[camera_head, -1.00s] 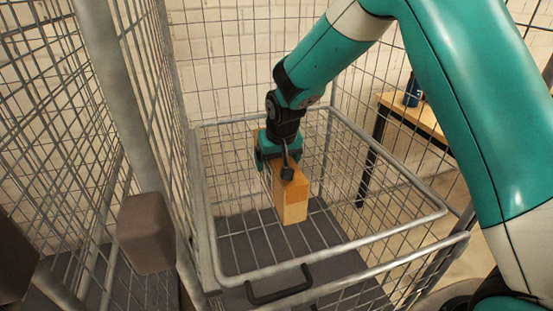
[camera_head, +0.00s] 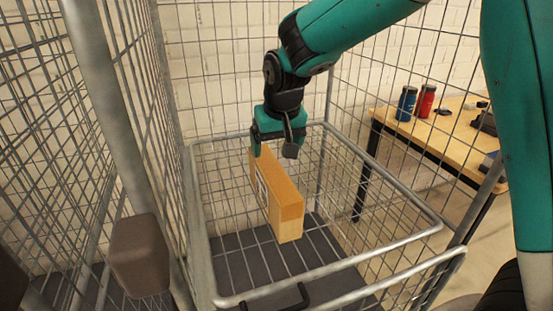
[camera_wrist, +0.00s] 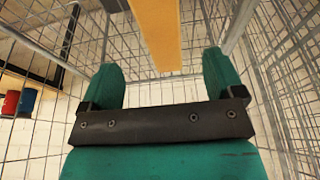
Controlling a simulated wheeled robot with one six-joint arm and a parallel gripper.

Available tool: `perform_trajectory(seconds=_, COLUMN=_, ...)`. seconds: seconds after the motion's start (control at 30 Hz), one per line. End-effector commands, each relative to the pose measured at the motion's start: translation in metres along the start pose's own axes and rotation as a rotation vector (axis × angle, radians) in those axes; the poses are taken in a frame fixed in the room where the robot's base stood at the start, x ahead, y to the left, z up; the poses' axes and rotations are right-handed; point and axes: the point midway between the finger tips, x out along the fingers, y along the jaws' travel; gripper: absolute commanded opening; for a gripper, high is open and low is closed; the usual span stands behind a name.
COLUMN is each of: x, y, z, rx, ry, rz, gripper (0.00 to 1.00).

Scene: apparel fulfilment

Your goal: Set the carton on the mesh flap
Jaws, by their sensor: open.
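The carton (camera_head: 284,212) is a tan box standing upright on its narrow side within the framed mesh flap (camera_head: 340,262). It looks to rest on the wires, though its contact underneath is hidden. A printed label shows on its left face. My gripper (camera_head: 274,146) is open just above the carton's far end. In the wrist view my gripper (camera_wrist: 160,62) has its fingers spread wide, with the carton (camera_wrist: 158,38) beyond them, between their lines and clear of both.
Tall mesh walls enclose the cage at the left and back. A brown padded block (camera_head: 138,255) is at the left post. A black handle (camera_head: 275,303) is at the front. A wooden table (camera_head: 450,145) with a blue bottle (camera_head: 406,103) and a red bottle (camera_head: 426,101) stands outside to the right.

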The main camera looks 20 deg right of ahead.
Motion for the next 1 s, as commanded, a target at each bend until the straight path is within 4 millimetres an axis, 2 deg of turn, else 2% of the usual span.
perform_trajectory(seconds=0.07, x=-0.011, y=-0.002, z=0.008, rx=-0.019, ry=-0.006, rz=-0.016, gripper=0.87)
perform_trajectory(seconds=0.17, x=-0.035, y=-0.009, z=0.041, rx=-0.092, ry=-0.034, rz=-0.077, gripper=0.87)
perform_trajectory(seconds=0.27, x=-0.066, y=-0.020, z=0.096, rx=-0.210, ry=-0.076, rz=-0.174, gripper=0.87)
perform_trajectory(seconds=0.3, x=-0.077, y=-0.024, z=0.121, rx=-0.262, ry=-0.093, rz=-0.215, gripper=0.87)
perform_trajectory(seconds=0.4, x=-0.101, y=-0.032, z=0.180, rx=-0.382, ry=-0.130, rz=-0.309, gripper=0.87)
perform_trajectory(seconds=0.5, x=-0.116, y=-0.037, z=0.227, rx=-0.475, ry=-0.154, rz=-0.381, gripper=0.87)
perform_trajectory(seconds=0.6, x=-0.123, y=-0.041, z=0.255, rx=-0.530, ry=-0.170, rz=-0.424, gripper=0.87)
perform_trajectory(seconds=0.7, x=-0.125, y=-0.043, z=0.264, rx=-0.552, ry=-0.176, rz=-0.440, gripper=0.87)
perform_trajectory(seconds=1.0, x=-0.125, y=-0.043, z=0.264, rx=-0.551, ry=-0.176, rz=-0.440, gripper=0.87)
